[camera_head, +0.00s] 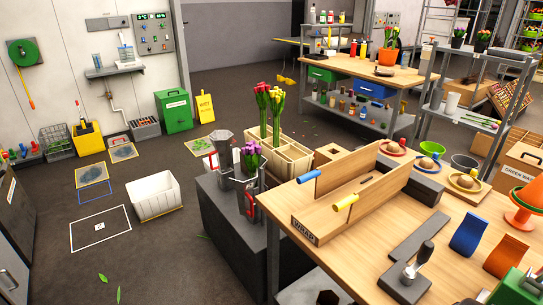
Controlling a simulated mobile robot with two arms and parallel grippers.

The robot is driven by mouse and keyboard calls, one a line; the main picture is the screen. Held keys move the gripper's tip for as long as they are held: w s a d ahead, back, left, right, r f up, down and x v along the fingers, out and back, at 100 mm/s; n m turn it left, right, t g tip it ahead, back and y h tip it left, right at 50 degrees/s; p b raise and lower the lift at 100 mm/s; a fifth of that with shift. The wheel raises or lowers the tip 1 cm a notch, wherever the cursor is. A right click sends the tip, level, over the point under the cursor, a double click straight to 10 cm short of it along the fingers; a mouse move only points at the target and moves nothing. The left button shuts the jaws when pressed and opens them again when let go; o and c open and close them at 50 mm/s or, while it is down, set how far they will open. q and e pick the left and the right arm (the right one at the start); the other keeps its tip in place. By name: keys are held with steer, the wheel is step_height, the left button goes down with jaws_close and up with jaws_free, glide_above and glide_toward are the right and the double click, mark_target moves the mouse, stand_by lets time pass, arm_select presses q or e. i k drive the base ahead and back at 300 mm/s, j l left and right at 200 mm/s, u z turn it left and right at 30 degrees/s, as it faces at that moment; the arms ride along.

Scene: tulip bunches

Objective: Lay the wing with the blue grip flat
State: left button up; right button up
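A wooden wrapping jig (325,221) with a dark label on its front end lies on the workbench. Its far board, the wing with the blue grip (308,177), stands raised along the jig's back side (348,170). The blue grip sticks out at that wing's left end. The near wing (380,190) has a yellow grip (345,203) at its left end and also looks raised. A channel runs between the two wings. Neither of my grippers is in view.
A planter of red and yellow tulips (285,158) stands behind the jig, with purple tulips (250,157) to its left. A dark holder with a handle (411,277), a blue stand (469,234) and an orange stand (505,257) are to the right.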

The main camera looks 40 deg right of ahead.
mark_target(331, 175)
steer(key=i+z, duration=0.1)
steer(key=i, duration=0.6)
steer(key=i+j+z, duration=0.1)
steer(key=i, duration=0.6)
steer(key=i+j+z, duration=0.1)
steer(key=i+j, duration=0.15)
steer(key=i, duration=0.45)
steer(key=i+z, duration=0.25)
steer(key=z, duration=0.25)
steer(key=i+z, duration=0.2)
steer(key=z, duration=0.3)
steer(key=i+j+z, duration=0.15)
steer(key=z, duration=0.3)
steer(key=i+j+z, duration=0.25)
steer(key=z, duration=0.25)
